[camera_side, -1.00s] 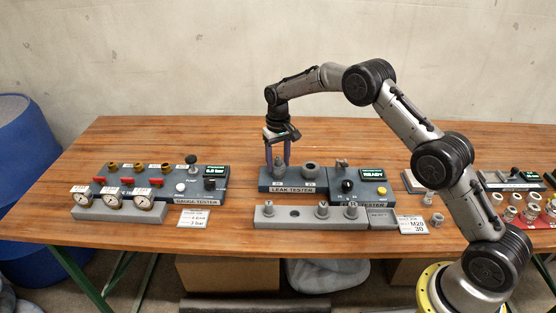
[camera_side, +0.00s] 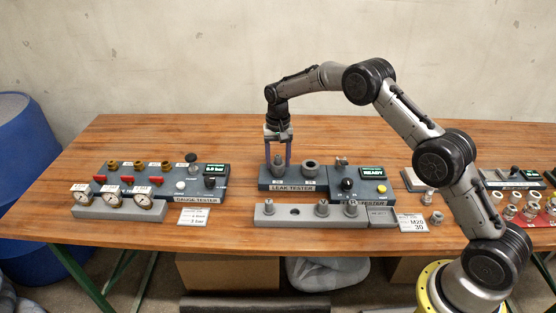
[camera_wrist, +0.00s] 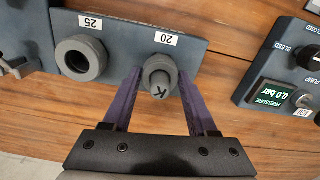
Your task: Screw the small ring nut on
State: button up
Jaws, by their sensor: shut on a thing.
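The small grey ring nut (camera_wrist: 160,66) sits around a lighter grey fitting (camera_wrist: 160,88), marked with a dark K, at the port labelled 20 on the leak tester (camera_wrist: 122,42). My gripper (camera_wrist: 160,72) has its two purple fingers on opposite sides of the nut and is shut on it. In the side view, my gripper (camera_side: 278,161) points straight down over the left port of the leak tester (camera_side: 290,187). The fitting stands upright between the fingers. The nut's thread and how deep it sits are hidden.
A larger open grey ring (camera_wrist: 80,58) is at the port labelled 25, close beside one finger. A grey rack (camera_side: 295,225) with fittings stands in front of the tester. The gauge tester (camera_side: 190,182) is to the left, with bare table between.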

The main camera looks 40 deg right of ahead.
jog(key=shift+m, duration=0.7)
jog(key=m, duration=0.5)
jog(key=shift+m, duration=0.5)
jog(key=m, duration=0.5)
grip_shut()
grip_release()
jog(key=shift+m, duration=0.5)
